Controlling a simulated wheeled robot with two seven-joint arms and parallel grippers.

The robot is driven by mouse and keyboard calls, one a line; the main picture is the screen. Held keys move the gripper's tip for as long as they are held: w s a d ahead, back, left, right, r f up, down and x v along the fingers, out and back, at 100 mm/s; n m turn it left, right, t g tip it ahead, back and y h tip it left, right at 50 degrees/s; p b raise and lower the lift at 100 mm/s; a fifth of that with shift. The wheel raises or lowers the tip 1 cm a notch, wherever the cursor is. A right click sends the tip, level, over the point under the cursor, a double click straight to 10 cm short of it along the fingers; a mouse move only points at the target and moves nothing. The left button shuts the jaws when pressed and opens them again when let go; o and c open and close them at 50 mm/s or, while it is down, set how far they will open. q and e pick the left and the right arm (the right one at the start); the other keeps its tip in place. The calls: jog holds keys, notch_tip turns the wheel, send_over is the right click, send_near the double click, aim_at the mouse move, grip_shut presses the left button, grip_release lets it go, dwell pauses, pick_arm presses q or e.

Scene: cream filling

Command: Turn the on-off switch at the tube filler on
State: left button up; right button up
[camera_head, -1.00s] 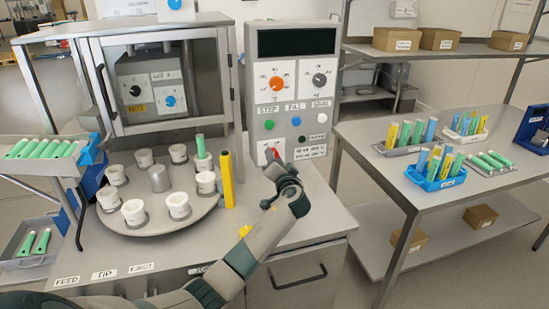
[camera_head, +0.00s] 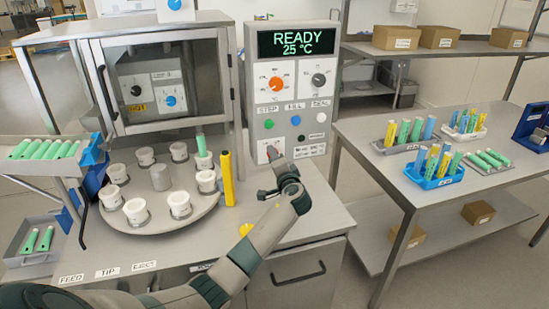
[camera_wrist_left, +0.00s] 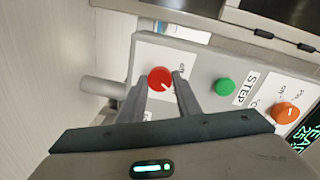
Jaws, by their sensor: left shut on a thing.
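The on-off switch is a red round knob (camera_wrist_left: 160,76) with a white mark, low on the panel. My left gripper (camera_head: 272,159) reaches up to the panel's lower left in the head view. In the left wrist view its two fingers (camera_wrist_left: 162,90) are closed on the knob, one on each side. The gripper hides most of the knob in the head view. My right gripper is not in view.
Left of my arm, a round turntable (camera_head: 160,225) carries several white cup holders, and a yellow post (camera_head: 227,180) stands at its edge. Green step (camera_head: 268,124), blue fill and white seal buttons sit above the switch. A side table (camera_head: 350,130) with tube trays stands right.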

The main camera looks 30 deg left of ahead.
pick_arm(q)
jog(key=o, duration=1.1)
jog(key=shift+c, duration=0.2)
jog(key=shift+d, duration=0.1)
jog(key=b+v, duration=0.4)
jog(key=v, duration=1.3)
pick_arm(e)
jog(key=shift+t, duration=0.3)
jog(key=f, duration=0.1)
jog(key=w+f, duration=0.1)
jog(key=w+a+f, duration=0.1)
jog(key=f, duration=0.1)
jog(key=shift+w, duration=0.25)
pick_arm(q)
jog(key=shift+d, duration=0.1)
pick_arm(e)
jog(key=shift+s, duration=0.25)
